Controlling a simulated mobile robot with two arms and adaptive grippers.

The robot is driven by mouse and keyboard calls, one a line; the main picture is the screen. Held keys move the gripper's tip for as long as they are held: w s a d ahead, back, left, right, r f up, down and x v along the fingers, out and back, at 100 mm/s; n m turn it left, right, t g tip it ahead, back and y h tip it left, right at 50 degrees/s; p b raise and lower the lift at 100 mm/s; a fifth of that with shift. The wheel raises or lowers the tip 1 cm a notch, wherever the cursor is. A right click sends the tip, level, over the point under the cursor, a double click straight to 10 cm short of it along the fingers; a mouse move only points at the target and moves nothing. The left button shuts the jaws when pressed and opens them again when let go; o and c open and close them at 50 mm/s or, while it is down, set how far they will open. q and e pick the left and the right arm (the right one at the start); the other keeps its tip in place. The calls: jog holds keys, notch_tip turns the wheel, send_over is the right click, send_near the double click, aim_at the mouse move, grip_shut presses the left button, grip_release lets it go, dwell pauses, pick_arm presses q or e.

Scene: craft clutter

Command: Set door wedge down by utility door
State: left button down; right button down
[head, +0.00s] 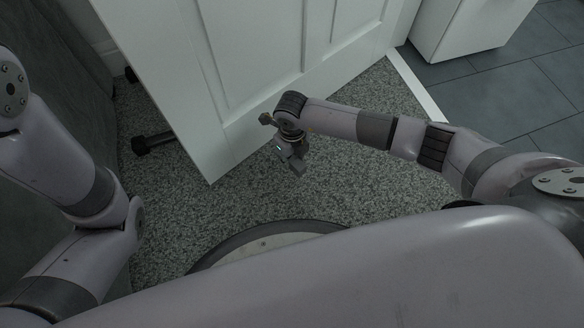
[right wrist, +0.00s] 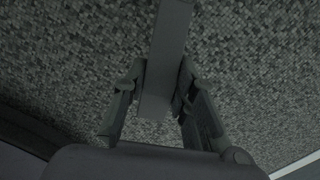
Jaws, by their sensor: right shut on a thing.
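The utility door (head: 245,75) is white and panelled, and it stands open across the upper middle of the head view. My right gripper (head: 290,151) is in front of the door's lower part, above the speckled grey carpet. It is shut on the door wedge (head: 297,166), a small grey piece pointing down toward the carpet. In the right wrist view the wedge (right wrist: 168,45) is a long dark grey bar between the two fingers of the gripper (right wrist: 158,92). The wedge looks clear of the carpet, but its exact height is hard to tell. My left gripper is out of view.
Bare carpet (head: 350,180) lies below and right of the door. A black-footed metal bar (head: 152,143) lies left of the door's edge. A white strip (head: 415,85) borders dark floor tiles (head: 520,85) at right, where a white cabinet (head: 465,30) stands.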

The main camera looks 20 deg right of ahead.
aim_at(292, 166)
notch_tip(292, 166, down, 4)
jog(key=b, duration=0.3)
jog(key=shift+f, duration=0.2)
jog(key=shift+r, duration=0.1)
jog(key=c, duration=1.3)
grip_release()
